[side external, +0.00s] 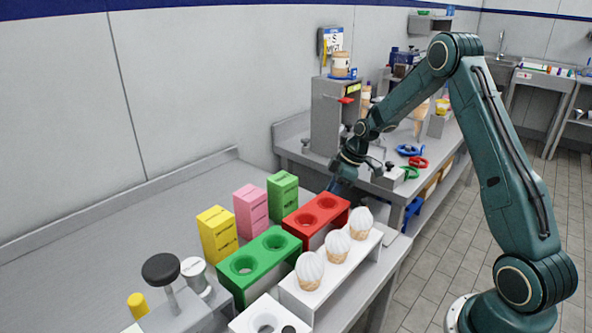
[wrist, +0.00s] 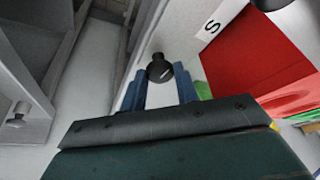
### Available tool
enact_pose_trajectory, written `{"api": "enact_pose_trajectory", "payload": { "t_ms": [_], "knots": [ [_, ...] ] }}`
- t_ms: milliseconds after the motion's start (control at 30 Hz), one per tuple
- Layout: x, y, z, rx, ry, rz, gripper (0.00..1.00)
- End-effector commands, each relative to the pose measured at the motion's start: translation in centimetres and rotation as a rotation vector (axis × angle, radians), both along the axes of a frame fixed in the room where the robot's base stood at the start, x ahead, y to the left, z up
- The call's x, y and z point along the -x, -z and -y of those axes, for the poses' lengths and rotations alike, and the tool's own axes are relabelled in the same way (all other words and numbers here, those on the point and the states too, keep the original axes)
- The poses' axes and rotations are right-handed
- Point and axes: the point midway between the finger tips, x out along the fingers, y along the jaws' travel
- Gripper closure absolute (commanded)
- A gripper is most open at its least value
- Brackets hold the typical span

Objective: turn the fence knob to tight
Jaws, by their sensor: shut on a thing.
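The black knob (wrist: 159,66), which I take to be the fence knob, shows in the wrist view against a pale panel, with a light mark on its face. My gripper (wrist: 160,80) has its two blue fingers on either side of it, shut on it. A white label with a letter S (wrist: 211,27) is on the panel to the right of the knob; the rest of its markings is cut off or too small to read. In the side view my gripper (side external: 336,184) is low behind the red holder, and the knob is hidden there.
The red two-hole holder (side external: 316,219) stands close beside my gripper; its red side (wrist: 255,60) fills the wrist view's right. A green holder (side external: 260,262) and a white rack (side external: 335,275) with ice-cream cones are nearer. A grey machine (side external: 326,115) stands behind.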

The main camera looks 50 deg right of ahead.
Motion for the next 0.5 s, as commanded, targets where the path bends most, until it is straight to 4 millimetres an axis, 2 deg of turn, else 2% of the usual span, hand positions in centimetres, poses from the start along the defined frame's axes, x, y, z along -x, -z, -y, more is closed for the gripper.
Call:
{"api": "enact_pose_trajectory", "payload": {
  "t_ms": [267,500],
  "knots": [
    [0.06,-0.04,-0.09,0.000,0.103,0.000,0.92],
    [0.13,-0.04,-0.29,0.000,0.276,0.000,0.92]
  ]
}}
